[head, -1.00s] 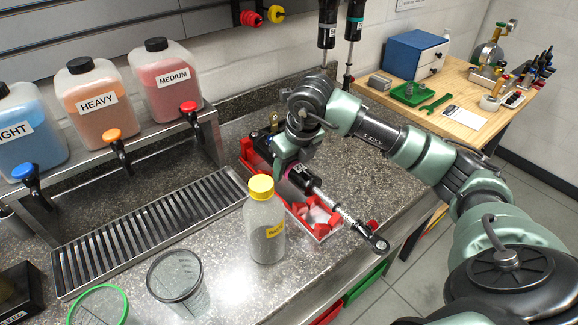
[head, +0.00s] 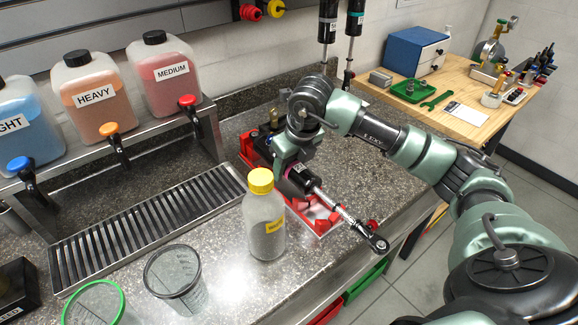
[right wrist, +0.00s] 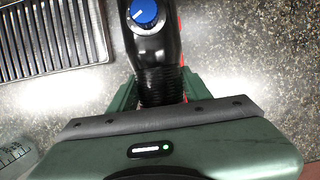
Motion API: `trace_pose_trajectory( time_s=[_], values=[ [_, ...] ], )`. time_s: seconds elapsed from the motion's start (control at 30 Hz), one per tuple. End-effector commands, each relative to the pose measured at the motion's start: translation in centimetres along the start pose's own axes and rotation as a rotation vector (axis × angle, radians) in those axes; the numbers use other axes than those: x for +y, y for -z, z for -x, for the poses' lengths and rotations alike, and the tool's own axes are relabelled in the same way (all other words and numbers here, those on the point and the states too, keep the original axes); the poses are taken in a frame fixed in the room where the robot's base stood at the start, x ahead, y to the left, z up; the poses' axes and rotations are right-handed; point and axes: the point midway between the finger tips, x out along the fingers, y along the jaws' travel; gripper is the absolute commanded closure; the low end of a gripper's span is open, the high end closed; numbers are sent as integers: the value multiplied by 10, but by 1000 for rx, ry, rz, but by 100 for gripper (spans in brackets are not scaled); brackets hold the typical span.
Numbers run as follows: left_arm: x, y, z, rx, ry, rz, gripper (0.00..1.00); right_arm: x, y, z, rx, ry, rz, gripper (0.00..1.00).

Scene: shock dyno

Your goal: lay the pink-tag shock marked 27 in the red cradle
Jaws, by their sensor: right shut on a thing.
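My right gripper (head: 284,168) is shut on a shock (head: 320,194) with a black body, a pink band and a silver rod ending in a ring. The rod points to the front right. In the right wrist view the shock's black reservoir with a blue knob (right wrist: 145,14) stands between the fingers. The red cradle (head: 333,217) lies under the shock on the counter, partly hidden by it and my arm. I cannot tell whether the shock touches it. The number on the tag is not readable. My left gripper is out of view.
A yellow-capped bottle (head: 264,220) stands just left of the cradle. Cups (head: 175,275) and a drip grate (head: 150,225) are further left, below the fluid jugs (head: 95,100). Two shocks hang at the back (head: 327,25). A wooden bench (head: 470,90) stands at the right.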

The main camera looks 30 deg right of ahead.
Motion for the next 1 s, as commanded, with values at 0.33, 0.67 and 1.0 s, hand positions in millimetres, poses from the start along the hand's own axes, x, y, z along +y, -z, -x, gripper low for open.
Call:
trace_pose_trajectory(
  time_s=[0.33,0.67,1.0],
  values=[
    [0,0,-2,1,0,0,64,0,-2,3,-6,1,-1,100],
    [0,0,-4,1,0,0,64,0,-2,2,-6,0,-1,100],
    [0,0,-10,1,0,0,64,0,-1,-1,-6,0,0,100]
  ],
)
